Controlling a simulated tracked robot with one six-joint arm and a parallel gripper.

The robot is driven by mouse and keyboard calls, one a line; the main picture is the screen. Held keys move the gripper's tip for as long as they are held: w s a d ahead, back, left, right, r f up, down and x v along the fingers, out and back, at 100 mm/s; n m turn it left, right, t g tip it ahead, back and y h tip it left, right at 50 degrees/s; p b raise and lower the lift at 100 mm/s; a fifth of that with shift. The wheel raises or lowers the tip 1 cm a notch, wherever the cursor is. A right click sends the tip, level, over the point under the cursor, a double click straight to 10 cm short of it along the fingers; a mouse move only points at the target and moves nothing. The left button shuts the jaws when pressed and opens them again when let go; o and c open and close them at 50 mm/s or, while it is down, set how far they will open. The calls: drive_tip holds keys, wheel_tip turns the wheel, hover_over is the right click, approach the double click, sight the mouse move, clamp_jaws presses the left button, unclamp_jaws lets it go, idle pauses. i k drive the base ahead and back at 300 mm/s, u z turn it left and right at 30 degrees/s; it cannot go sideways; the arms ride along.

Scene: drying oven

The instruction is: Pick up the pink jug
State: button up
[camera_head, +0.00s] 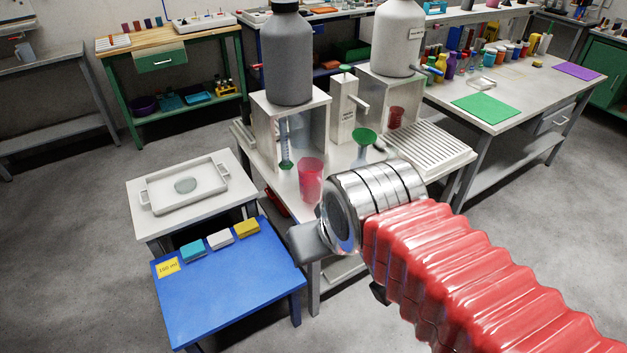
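A translucent pink jug (311,180) stands upright near the front left corner of the white bench (289,186), in front of the stand under the grey tank. My gripper (312,244) is at the end of my red-sleeved arm, lower in the picture than the jug and close to the bench's front edge. A grey part of it shows at the left and a small dark part below the metal wrist. The wrist hides the rest, so its opening is unclear. The jug appears apart from my gripper. A smaller dark red cup (396,117) stands under the white tank.
A green funnel (364,137) and a measuring cylinder (285,150) stand near the jug. Grey (288,60) and white (397,40) tanks sit on stands behind. A blue table (225,285) with coloured blocks is at lower left. The floor at left is clear.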

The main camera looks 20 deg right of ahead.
sight(310, 170)
drive_tip(key=i, duration=0.9)
drive_tip(key=u, duration=0.05)
